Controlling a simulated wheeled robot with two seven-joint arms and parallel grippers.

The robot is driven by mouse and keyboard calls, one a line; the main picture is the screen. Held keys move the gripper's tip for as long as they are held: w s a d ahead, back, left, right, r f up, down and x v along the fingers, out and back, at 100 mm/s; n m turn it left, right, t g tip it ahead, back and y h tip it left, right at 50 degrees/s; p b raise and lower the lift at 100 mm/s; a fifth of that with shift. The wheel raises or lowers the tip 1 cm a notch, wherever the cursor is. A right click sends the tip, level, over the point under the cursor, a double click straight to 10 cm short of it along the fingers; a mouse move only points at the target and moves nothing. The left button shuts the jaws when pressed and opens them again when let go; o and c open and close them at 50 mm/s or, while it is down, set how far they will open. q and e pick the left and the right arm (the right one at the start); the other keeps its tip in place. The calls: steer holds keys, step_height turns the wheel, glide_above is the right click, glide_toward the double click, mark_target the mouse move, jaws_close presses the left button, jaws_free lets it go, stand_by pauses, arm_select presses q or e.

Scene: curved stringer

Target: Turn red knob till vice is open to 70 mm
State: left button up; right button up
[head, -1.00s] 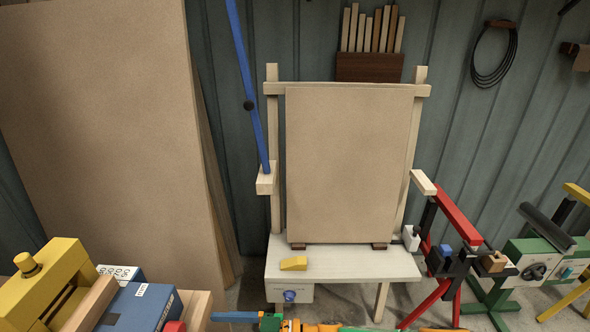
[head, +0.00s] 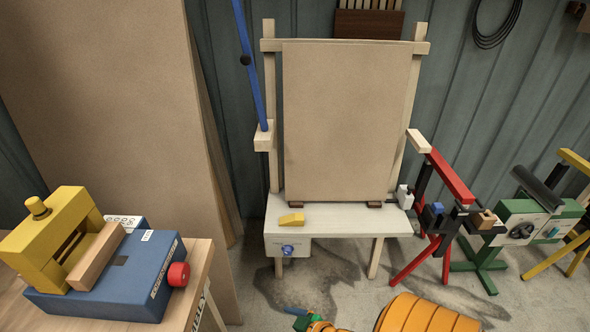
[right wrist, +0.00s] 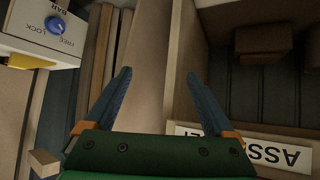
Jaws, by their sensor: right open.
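The vice (head: 120,285) sits at lower left in the head view. It has a blue body, a yellow block and a wooden jaw (head: 97,256) next to the yellow part. A dark gap shows in the yellow part; its width in mm cannot be read. The red knob (head: 178,274) is on the vice's right end, with nothing touching it. My right gripper (right wrist: 156,76) is open and empty in the right wrist view. In the head view a blue finger and green body (head: 300,316) show at the bottom, well right of the red knob. My left gripper is not in view.
The vice stands on a wooden bench (head: 205,262). A white table (head: 345,222) with a blue knob (head: 288,249) and a large board (head: 345,120) stands ahead. The right wrist view shows an open box (right wrist: 240,110) with an upside-down label. Red and green stands are at right.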

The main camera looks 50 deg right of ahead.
steer(key=shift+g+h, duration=0.4)
steer(key=shift+g, duration=0.2)
steer(key=s+f, duration=0.3)
steer(key=shift+s+f, duration=0.25)
